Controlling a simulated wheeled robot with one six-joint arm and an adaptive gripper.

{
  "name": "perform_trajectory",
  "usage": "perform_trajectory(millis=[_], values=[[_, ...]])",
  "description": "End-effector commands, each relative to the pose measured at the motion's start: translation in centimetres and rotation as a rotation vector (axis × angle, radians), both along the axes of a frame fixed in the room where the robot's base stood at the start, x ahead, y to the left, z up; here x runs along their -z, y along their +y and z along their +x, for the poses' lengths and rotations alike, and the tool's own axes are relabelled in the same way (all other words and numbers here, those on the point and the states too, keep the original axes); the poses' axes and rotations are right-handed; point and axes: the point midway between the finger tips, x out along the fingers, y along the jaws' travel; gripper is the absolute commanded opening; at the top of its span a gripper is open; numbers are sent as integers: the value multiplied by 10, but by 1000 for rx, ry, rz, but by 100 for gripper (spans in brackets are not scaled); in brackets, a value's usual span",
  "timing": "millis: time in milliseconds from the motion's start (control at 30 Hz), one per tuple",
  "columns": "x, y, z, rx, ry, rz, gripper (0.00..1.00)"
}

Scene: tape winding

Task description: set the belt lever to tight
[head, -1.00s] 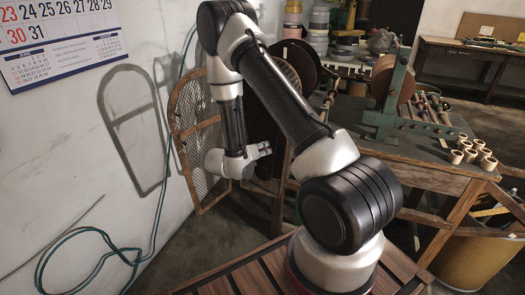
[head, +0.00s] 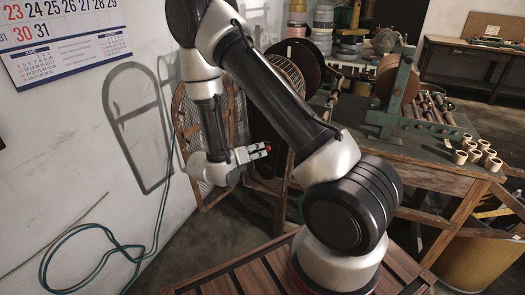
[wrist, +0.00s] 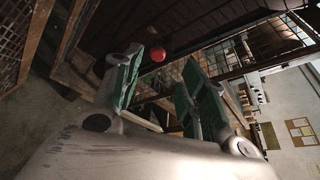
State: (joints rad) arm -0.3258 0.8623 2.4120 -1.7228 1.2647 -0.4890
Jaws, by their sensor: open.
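The red round knob (wrist: 158,54), seemingly the end of the belt lever, shows in the wrist view between my finger lines, nearer the left finger. In the head view a small red spot (head: 268,148) shows at the tips of my gripper (head: 262,151). My gripper (wrist: 163,60) is open, with green pads on both fingers. The knob appears just beyond or between the fingertips; I cannot tell whether it touches them. The lever's shaft and its tight or loose setting cannot be made out.
A mesh-panelled wooden frame (head: 190,120) stands left of the gripper by the wall. Large dark discs (head: 300,65) stand behind my arm. A workbench (head: 420,150) with a green stand (head: 390,115) and several small cups (head: 480,152) is at right. A green hose (head: 75,232) lies at lower left.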

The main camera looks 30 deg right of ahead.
Motion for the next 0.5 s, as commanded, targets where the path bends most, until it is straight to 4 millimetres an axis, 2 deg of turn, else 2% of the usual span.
perform_trajectory(millis=[100, 200, 500], values=[[-6, 19, -8, -3, 0, 1, 42], [-10, 28, -13, -2, 0, 1, 42], [-12, 32, -16, 2, 1, 1, 42]])
